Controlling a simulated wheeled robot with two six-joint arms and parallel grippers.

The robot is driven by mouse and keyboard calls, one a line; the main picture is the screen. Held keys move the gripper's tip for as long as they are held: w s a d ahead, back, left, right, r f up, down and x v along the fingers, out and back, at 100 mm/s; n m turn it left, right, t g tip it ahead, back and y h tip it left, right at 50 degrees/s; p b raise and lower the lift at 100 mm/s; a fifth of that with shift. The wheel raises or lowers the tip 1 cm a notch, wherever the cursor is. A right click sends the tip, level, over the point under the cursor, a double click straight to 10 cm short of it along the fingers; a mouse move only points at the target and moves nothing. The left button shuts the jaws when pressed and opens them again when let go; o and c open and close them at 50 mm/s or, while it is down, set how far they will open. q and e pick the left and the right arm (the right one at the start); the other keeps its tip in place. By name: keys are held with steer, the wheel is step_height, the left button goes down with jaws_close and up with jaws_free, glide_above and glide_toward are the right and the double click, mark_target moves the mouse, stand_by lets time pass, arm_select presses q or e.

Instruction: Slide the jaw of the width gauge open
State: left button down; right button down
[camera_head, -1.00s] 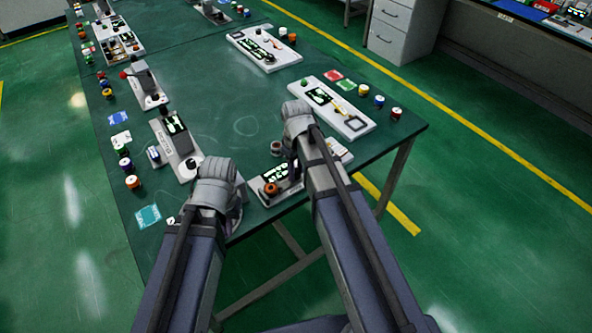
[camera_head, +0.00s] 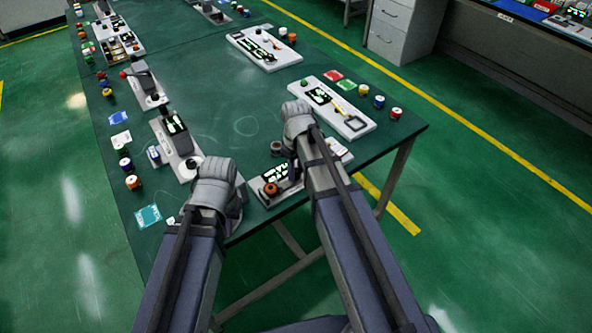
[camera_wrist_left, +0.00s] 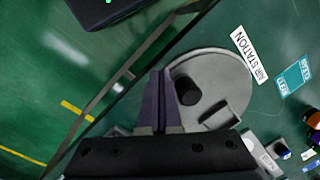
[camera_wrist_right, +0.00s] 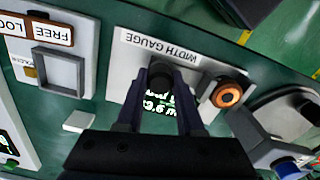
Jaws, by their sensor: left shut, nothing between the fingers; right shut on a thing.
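The width gauge (camera_wrist_right: 133,60) is a pale plate labelled "WIDTH GAUGE", with an orange-ringed knob (camera_wrist_right: 228,95) and a dark readout with pale characters (camera_wrist_right: 158,101), partly hidden by my fingers. My right gripper (camera_wrist_right: 160,72) is shut on a dark upright post (camera_wrist_right: 161,76), apparently the gauge's jaw handle. In the head view the gauge (camera_head: 268,188) lies at the table's near edge, partly behind my right arm. My left gripper (camera_wrist_left: 160,72) is shut and empty over the edge of a round grey disc (camera_wrist_left: 222,75) with a black knob, beside an "AIR STATION" label.
The green table (camera_head: 225,100) carries several other devices, including a pale plate (camera_head: 357,124) at right and a grey unit (camera_head: 183,143) at left. Coloured spools and cards line its edges. The table middle is clear.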

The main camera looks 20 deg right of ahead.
steer(key=shift+w+d, duration=0.2)
steer(key=shift+d, duration=0.3)
steer(key=shift+w+d, duration=0.2)
steer(key=shift+d, duration=0.3)
steer(key=c, duration=0.5)
jaws_free()
steer(key=shift+c, duration=0.2)
arm_select(q)
steer(key=shift+r, duration=0.15)
arm_select(e)
steer(key=shift+r, duration=0.1)
arm_select(q)
step_height(320, 180, up, 8)
steer(key=p, duration=0.7)
steer(key=shift+f+p, duration=0.25)
steer(key=shift+p, duration=0.15)
arm_select(e)
step_height(320, 180, up, 8)
steer(key=shift+f, duration=0.2)
